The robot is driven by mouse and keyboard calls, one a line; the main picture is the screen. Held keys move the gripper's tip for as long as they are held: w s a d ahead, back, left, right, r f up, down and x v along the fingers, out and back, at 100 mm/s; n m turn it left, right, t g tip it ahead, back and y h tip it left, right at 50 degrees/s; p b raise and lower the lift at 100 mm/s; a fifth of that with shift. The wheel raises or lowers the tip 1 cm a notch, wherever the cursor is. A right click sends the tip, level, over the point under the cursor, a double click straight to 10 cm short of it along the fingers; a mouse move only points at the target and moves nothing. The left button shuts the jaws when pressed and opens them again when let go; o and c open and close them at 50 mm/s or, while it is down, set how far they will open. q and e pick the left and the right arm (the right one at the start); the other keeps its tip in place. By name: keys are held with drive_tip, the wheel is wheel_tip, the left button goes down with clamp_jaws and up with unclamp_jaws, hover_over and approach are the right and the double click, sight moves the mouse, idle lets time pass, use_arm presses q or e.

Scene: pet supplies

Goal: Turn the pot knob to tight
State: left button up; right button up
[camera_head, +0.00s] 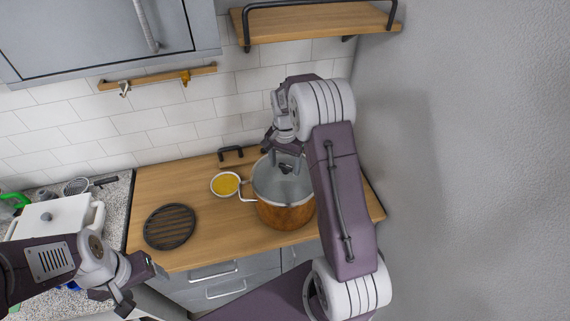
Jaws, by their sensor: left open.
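The pot (283,214) has a copper-brown body, a metal lid (268,187) and a light handle on its left side. It stands on the right part of the wooden counter. A small dark knob (285,168) shows on the lid, partly hidden by my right gripper. My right gripper (286,162) points down over the lid, with its fingers at the knob. I cannot tell whether they press on it. My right arm covers the pot's right side. My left gripper (142,287) is open and empty at the lower left, in front of the counter edge, away from the pot.
A small bowl of yellow food (225,184) stands just left of the pot. A round dark slatted trivet (170,227) lies on the counter (150,190). A white lidded container (50,220) is at the left. A wooden shelf (320,20) hangs above; a grey wall closes the right.

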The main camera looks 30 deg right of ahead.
sight(285, 166)
drive_tip(key=shift+r, duration=0.1)
wheel_tip(285, 166, up, 8)
drive_tip(key=shift+f+b, duration=0.1)
drive_tip(key=shift+b, duration=1.05)
drive_tip(key=shift+r, duration=0.55)
